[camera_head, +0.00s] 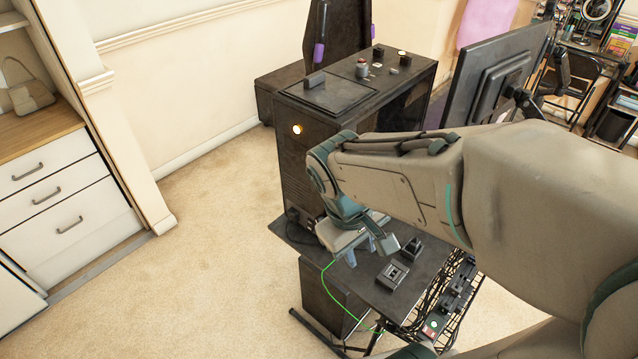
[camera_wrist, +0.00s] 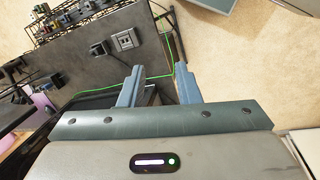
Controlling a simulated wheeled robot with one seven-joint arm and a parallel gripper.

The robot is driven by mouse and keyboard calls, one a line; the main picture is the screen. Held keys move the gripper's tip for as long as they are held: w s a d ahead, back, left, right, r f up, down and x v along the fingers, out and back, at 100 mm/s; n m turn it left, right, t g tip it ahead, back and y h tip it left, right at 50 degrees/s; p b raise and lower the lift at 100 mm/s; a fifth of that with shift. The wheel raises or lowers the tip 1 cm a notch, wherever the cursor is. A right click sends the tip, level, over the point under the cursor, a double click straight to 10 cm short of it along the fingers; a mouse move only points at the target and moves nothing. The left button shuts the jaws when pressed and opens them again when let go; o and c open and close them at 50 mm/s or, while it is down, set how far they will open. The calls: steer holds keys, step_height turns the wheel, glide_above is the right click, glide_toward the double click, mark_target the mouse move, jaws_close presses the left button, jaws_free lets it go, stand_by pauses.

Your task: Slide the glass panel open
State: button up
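A tall black cabinet (camera_head: 292,165) stands at the centre of the head view, with a lit round button on its front. My gripper (camera_head: 368,250) is low in front of the cabinet, over a dark desk surface, well below the cabinet top. In the wrist view my gripper (camera_wrist: 159,84) has its two blue-grey fingers apart with nothing held between them. A dark glossy surface (camera_wrist: 95,101) shows beside the left finger.
A dark desk surface (camera_head: 365,290) carries small socket boxes (camera_head: 392,274) and a wire rack of cables at its right edge. A green cable (camera_head: 330,285) hangs over it. A monitor (camera_head: 495,75) stands right of the cabinet. Carpet at left is clear.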

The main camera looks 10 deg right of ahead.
steer(key=w+a+f+n+t+h+b, duration=0.3)
steer(key=w+a+f+n+t+h, duration=0.8)
steer(key=n, duration=1)
steer(key=w+d+r+h+p, duration=0.1)
steer(key=w+d+p, duration=0.1)
steer(key=w+d, duration=0.7)
steer(key=shift+w+d+r+g+p, duration=0.15)
steer(key=shift+d+g+p, duration=0.2)
steer(key=shift+d, duration=0.3)
steer(key=shift+c, duration=0.3)
jaws_close()
